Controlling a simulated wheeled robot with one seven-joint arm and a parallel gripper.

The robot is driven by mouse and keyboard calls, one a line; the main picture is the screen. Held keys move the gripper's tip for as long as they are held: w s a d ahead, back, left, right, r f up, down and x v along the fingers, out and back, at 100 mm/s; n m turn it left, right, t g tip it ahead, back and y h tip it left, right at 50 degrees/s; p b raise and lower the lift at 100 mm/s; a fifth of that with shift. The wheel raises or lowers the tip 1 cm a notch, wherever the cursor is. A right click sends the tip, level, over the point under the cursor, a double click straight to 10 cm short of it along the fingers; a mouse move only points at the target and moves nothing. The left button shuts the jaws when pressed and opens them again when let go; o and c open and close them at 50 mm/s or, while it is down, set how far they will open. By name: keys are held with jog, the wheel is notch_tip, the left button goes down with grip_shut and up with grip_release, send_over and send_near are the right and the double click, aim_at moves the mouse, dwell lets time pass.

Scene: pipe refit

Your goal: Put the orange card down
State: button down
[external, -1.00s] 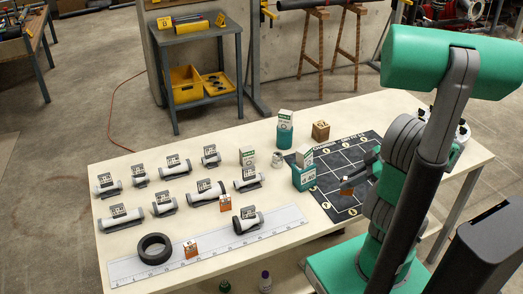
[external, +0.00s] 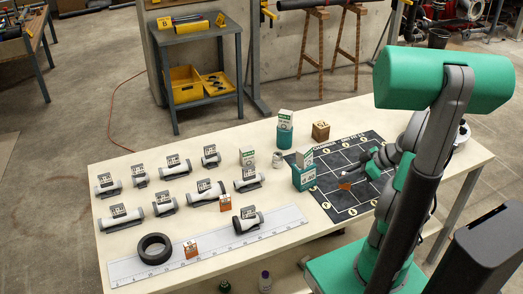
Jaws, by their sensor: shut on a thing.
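My gripper (external: 358,175) is over the dark grid mat (external: 330,200) on the right half of the table. It is shut on an orange card (external: 345,186), which shows as a small tilted patch at the fingertips, low over the mat. I cannot tell whether the card touches the mat. My arm stands to the right and covers the mat's right part.
A teal box (external: 304,177) stands at the mat's left edge, with a teal-and-white container (external: 285,128) and a wooden block (external: 321,131) behind. Several labelled pipe pieces (external: 206,192) fill the table's left. A black ring (external: 154,249) lies on the long ruler (external: 225,245). The mat's front is clear.

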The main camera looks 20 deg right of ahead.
send_over(340, 197)
jog(key=shift+d+f, duration=0.1)
jog(key=shift+f, duration=2.2)
jog(key=shift+f, duration=0.25)
jog(key=c, duration=1.4)
grip_release()
jog(key=shift+r, duration=0.1)
